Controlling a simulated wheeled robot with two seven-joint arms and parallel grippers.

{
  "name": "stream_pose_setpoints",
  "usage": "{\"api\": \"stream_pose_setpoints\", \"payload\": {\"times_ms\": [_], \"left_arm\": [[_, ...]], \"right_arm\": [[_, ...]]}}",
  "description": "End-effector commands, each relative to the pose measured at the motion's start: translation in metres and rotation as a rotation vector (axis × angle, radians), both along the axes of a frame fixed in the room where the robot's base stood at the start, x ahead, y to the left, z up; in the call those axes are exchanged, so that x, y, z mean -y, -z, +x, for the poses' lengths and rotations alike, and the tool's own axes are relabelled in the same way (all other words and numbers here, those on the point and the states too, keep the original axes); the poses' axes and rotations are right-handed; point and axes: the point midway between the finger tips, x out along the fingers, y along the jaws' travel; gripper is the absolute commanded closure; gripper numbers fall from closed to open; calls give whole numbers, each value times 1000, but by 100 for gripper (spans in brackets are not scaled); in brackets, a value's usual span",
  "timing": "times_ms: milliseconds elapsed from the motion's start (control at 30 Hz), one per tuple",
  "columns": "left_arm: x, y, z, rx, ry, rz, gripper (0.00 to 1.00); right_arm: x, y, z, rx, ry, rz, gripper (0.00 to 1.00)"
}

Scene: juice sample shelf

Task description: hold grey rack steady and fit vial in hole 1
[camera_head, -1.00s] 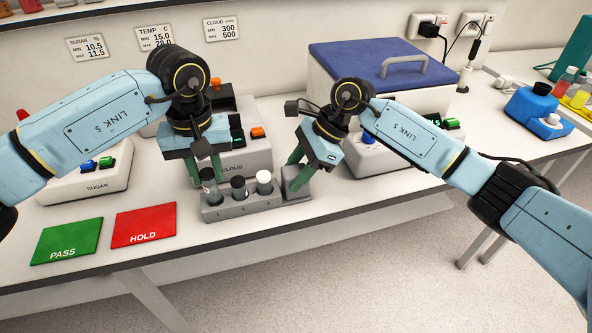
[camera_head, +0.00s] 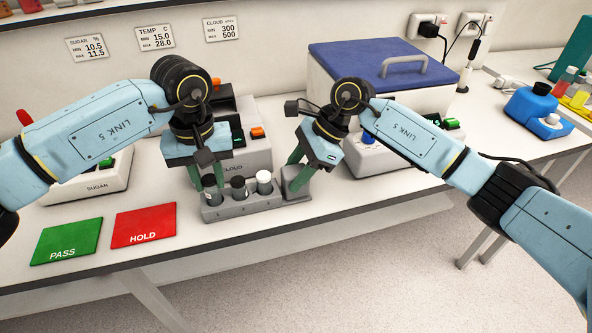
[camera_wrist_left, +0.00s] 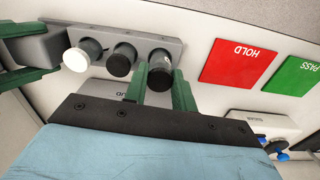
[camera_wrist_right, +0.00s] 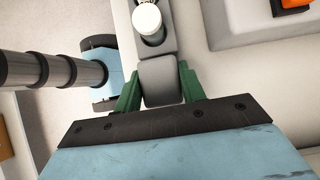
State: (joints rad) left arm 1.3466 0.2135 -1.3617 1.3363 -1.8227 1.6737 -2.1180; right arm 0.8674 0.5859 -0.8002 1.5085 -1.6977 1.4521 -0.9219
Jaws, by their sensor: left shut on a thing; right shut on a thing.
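The grey rack (camera_head: 240,209) stands on the bench near its front edge. A black-capped vial (camera_wrist_left: 161,72) is at its left end in the head view, low in or at the end hole; how deep it sits is hidden. My left gripper (camera_head: 207,181) is shut on this vial from above. A second black-capped vial (camera_head: 239,187) stands in the middle hole and a white-capped vial (camera_head: 264,182) in the right one. My right gripper (camera_wrist_right: 159,88) is shut on the grey end block (camera_wrist_right: 158,72) of the rack, at its right end in the head view.
A red HOLD mat (camera_head: 143,226) and a green PASS mat (camera_head: 67,241) lie left of the rack. The CLOUD instrument (camera_head: 254,150) stands close behind. A blue-lidded box (camera_head: 370,65) is further back. The bench right of the rack is clear.

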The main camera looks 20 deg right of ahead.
Motion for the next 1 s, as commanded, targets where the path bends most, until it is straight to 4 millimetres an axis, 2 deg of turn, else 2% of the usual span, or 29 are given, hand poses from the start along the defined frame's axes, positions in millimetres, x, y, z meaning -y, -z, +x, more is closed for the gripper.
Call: {"api": "stream_pose_setpoints", "payload": {"times_ms": [1000], "left_arm": [[0,11,1,0,0,0,96]], "right_arm": [[0,-1,0,2,0,3,75]]}}
